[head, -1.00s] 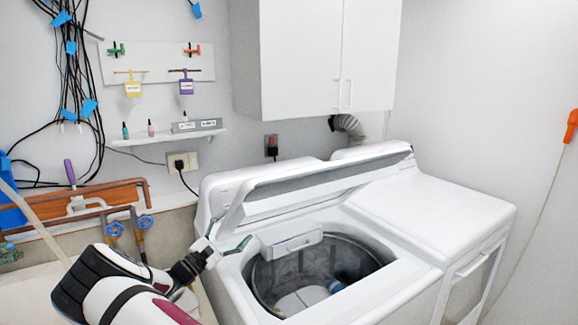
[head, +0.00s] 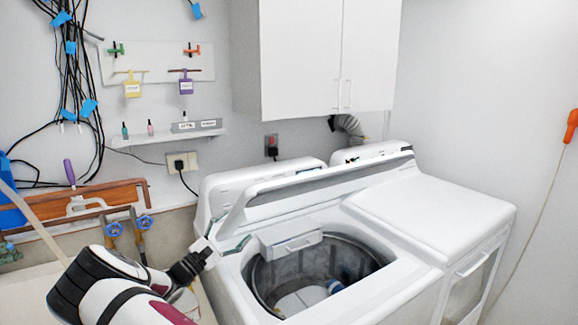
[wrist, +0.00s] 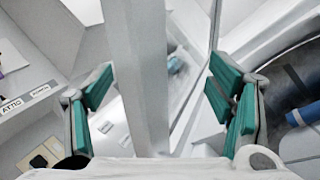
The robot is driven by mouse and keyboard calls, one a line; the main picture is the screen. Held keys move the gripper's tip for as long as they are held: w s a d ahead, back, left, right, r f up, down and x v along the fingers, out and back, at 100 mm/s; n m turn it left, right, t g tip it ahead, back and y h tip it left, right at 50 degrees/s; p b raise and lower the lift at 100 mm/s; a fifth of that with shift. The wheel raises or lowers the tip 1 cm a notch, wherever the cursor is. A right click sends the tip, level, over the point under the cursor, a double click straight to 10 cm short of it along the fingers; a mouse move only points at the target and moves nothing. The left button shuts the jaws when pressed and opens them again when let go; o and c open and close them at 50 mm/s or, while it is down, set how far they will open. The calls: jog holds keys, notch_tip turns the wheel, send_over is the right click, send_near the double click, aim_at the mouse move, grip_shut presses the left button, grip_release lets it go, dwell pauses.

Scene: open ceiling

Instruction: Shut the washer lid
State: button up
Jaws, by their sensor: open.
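The washer (head: 408,262) stands with its lid (head: 330,184) raised and tilted over the back of the tub opening. The drum (head: 312,268) is visible below, with white and blue items inside. In the wrist view my gripper (wrist: 165,92) is open, with green finger pads on either side of a grey upright strip, likely the lid's edge (wrist: 148,60). I cannot tell whether a pad touches it.
A white dispenser drawer with a handle (head: 298,243) sits at the back of the tub opening. A flat white top (head: 430,207) extends to the right. Wall cabinets (head: 300,60) hang above. Pipes with blue valves (head: 144,222) stand left, beside my arm.

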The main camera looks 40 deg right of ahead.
jog(key=shift+s+a+r, duration=0.1)
jog(key=shift+a+r, duration=0.1)
jog(key=shift+a, duration=1)
jog(key=shift+s+a+r, duration=0.1)
jog(key=shift+a+r, duration=0.15)
jog(key=shift+a, duration=1)
jog(key=shift+s+a+r, duration=0.1)
jog(key=shift+a+r, duration=0.1)
jog(key=shift+a, duration=1)
jog(key=o, duration=0.6)
jog(key=shift+c, duration=0.2)
jog(key=v, duration=1.2)
